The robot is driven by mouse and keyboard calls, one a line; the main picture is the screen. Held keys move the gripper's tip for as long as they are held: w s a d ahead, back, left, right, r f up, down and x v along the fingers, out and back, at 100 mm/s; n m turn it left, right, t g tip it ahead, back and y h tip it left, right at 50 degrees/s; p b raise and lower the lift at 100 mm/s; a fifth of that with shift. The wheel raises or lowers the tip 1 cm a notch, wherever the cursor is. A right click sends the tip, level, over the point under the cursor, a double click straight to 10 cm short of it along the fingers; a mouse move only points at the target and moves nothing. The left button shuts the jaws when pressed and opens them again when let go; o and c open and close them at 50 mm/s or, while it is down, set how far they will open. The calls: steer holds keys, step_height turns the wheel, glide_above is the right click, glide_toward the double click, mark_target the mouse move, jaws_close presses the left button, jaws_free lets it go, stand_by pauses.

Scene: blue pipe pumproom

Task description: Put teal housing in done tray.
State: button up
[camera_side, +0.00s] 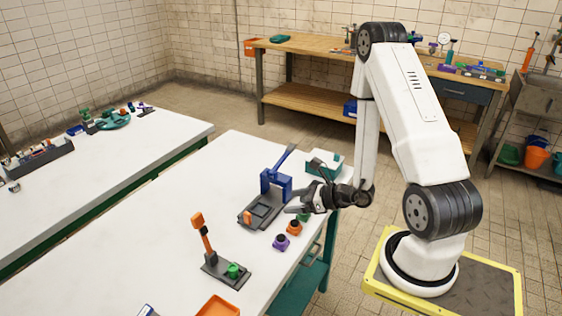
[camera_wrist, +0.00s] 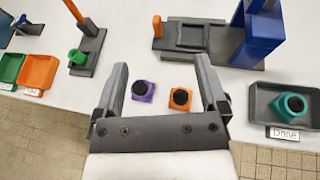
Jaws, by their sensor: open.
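The teal housing (camera_wrist: 290,105), a squat block with a round dark opening, sits inside the grey tray labelled Done (camera_wrist: 259,111) at the right of the wrist view. It appears upright, towards the tray's right part. My gripper (camera_wrist: 160,62) is open with nothing between its fingers, to the left of the tray and apart from the housing. In the side view my gripper (camera_side: 293,206) is over the bench's right edge. I cannot make out the housing in the tray from the side view.
A purple housing (camera_wrist: 143,91) and an orange housing (camera_wrist: 180,98) stand below the gripper; a green piece (camera_wrist: 227,97) shows partly behind the right finger. A blue press (camera_side: 272,188) stands beyond. An orange-handled fixture (camera_side: 205,240) holds a green part. Orange and green trays lie left.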

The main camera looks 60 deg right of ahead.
steer(key=s+a+r+n+g+y, duration=0.2)
steer(key=s+a+n+g, duration=0.2)
steer(key=a+n+g, duration=0.5)
steer(key=s+a+r+n+g+y, duration=0.2)
steer(key=s+a+n+g, duration=0.25)
steer(key=n, duration=0.85)
steer(key=w+r+n+t+h, duration=0.3)
steer(key=w+r+n+h, duration=0.2)
steer(key=n, duration=0.6)
steer(key=shift+d+r+n+h, duration=0.3)
steer(key=shift+d+r+h, duration=0.1)
steer(key=shift+h, duration=0.6)
